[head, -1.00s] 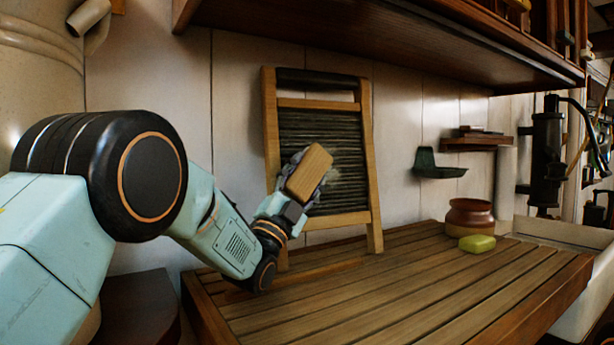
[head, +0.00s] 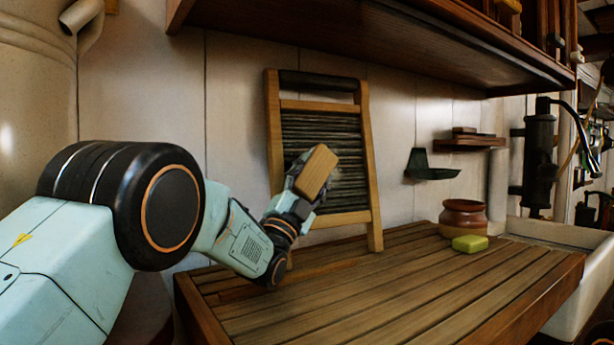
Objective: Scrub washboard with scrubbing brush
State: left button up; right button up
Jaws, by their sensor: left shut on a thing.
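The washboard (head: 345,145), a wooden frame around a dark ribbed panel, leans upright against the wall at the back of the slatted wooden counter. My left gripper (head: 305,185) is shut on the scrubbing brush (head: 317,171), a pale wooden block with bristles on its far side. The brush is in front of the lower middle of the ribbed panel. The bristles are mostly hidden behind the block, and they look to be at or very near the ribs; I cannot tell if they touch. My right gripper is not in view.
The slatted counter (head: 400,290) is clear in front. A brown pot (head: 463,217) and a yellow-green soap bar (head: 470,243) stand at its back right. A dark wall soap dish (head: 430,170), a pump (head: 539,160) and a white sink (head: 590,285) are to the right. A wooden shelf (head: 400,40) overhangs.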

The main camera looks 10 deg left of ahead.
aim_at(332, 167)
pick_arm(q)
jog(key=shift+w+d+f, duration=0.1)
jog(key=shift+w+d, duration=2.3)
jog(key=shift+d, duration=0.1)
jog(key=shift+s+a+r, duration=0.1)
jog(key=shift+a+r, duration=0.6)
jog(key=shift+r, duration=0.05)
jog(key=shift+s+a+y+b, duration=0.3)
jog(key=shift+s+a+b, duration=0.9)
jog(key=shift+s+a, duration=0.15)
jog(key=shift+s+a+b, duration=1.5)
jog(key=shift+s+a, duration=0.45)
